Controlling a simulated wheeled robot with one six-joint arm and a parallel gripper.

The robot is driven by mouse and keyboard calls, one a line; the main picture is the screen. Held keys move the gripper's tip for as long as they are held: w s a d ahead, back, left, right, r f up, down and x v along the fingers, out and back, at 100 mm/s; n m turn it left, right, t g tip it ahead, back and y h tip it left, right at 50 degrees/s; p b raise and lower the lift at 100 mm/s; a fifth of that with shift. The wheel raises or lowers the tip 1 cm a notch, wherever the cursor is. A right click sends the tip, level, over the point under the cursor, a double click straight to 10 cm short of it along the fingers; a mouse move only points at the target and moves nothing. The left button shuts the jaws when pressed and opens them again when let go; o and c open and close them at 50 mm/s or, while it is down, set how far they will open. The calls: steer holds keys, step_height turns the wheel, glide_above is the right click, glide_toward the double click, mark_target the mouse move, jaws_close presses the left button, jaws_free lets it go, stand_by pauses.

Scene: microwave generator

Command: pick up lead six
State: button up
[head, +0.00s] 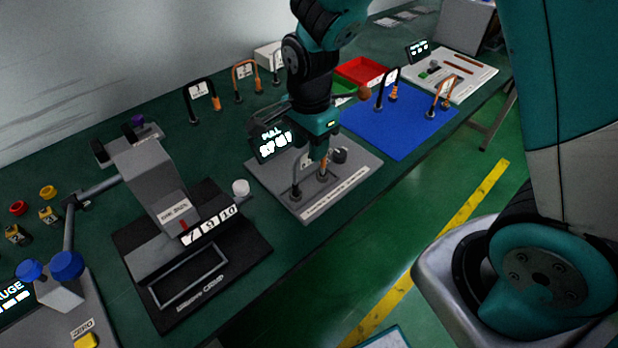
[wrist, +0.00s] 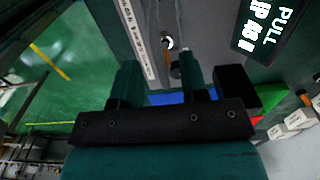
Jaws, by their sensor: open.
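Several arched leads with black and orange ends and white number tags stand in view. One lead (head: 296,188) stands on the grey pull tester (head: 350,182), partly hidden by my gripper. Its tag cannot be read, so I cannot tell whether it is lead six. My gripper (head: 319,155) is above this lead, pointing down. In the wrist view my gripper (wrist: 160,75) is open with nothing between its fingers. An orange lead end (wrist: 167,58) shows beyond the fingertips, roughly between them. Two leads (head: 391,92) (head: 440,98) stand on the blue mat (head: 400,135).
More leads (head: 201,97) (head: 245,80) stand at the back left. A red tray (head: 362,70) and a green tray (head: 342,88) lie behind my gripper. A grey crimper (head: 150,185) stands left of the tester. The tester's lit display (head: 272,142) is close to my gripper.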

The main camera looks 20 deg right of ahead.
step_height(320, 180, down, 4)
steer(key=shift+r, duration=0.25)
steer(key=shift+c, duration=0.2)
jaws_close()
